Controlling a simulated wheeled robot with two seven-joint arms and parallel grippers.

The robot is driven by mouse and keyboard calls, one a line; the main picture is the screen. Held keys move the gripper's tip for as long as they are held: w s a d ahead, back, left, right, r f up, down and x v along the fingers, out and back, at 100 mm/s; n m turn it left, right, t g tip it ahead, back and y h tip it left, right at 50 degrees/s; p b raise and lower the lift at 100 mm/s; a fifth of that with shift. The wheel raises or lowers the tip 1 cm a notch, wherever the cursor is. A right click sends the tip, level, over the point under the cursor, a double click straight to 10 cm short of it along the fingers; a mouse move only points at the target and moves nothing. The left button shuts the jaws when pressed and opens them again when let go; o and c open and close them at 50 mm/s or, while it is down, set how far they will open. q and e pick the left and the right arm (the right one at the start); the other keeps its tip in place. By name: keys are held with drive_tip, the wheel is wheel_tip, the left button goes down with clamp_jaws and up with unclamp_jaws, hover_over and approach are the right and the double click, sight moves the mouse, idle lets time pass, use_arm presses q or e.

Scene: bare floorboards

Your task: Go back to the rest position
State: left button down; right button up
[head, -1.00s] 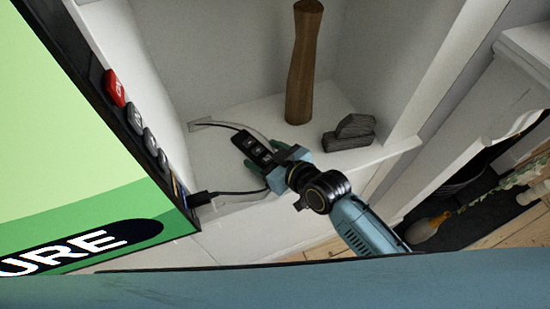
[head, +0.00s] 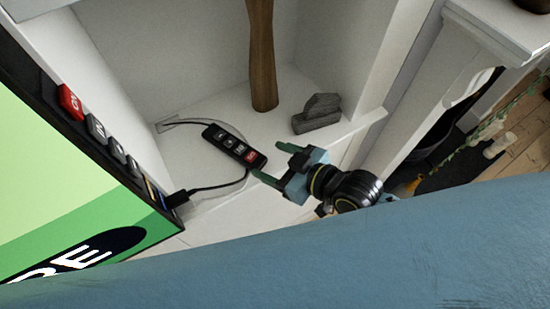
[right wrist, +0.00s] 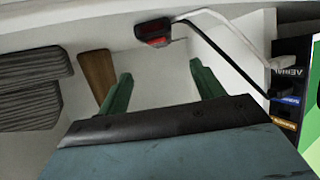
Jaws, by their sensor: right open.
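My right gripper (head: 267,162) is open and empty in the head view, at the front edge of a white shelf (head: 185,155). Its two green fingers (right wrist: 160,90) stand apart in the right wrist view with nothing between them. A black remote-like controller (head: 235,145) with a red button lies on the shelf just left of the fingertips, apart from them. It also shows beyond the fingers in the right wrist view (right wrist: 153,32). A cable runs from it. My left gripper is not in view.
A green-faced panel (head: 70,215) with a row of buttons stands at left, with a cable plug (head: 178,198) at its edge. A tall wooden object (head: 262,60) and a dark grey block (head: 317,115) stand on the shelf. A white ledge (head: 500,35) is at right.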

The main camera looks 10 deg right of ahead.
idle(0.4)
drive_tip(key=s+d+f+m+g+h, duration=0.3)
drive_tip(key=s+d+m+g+h, duration=0.5)
drive_tip(key=s+d, duration=0.6)
wheel_tip(320, 180, down, 24)
drive_tip(key=n+b, duration=0.2)
drive_tip(key=s+d+f+g+b, duration=0.1)
drive_tip(key=s+d+f+b, duration=0.1)
drive_tip(key=s+f, duration=1.4)
wheel_tip(320, 180, down, 3)
drive_tip(key=shift+d+f+h, duration=0.2)
drive_tip(key=shift+d+h, duration=0.2)
drive_tip(key=shift+d, duration=0.2)
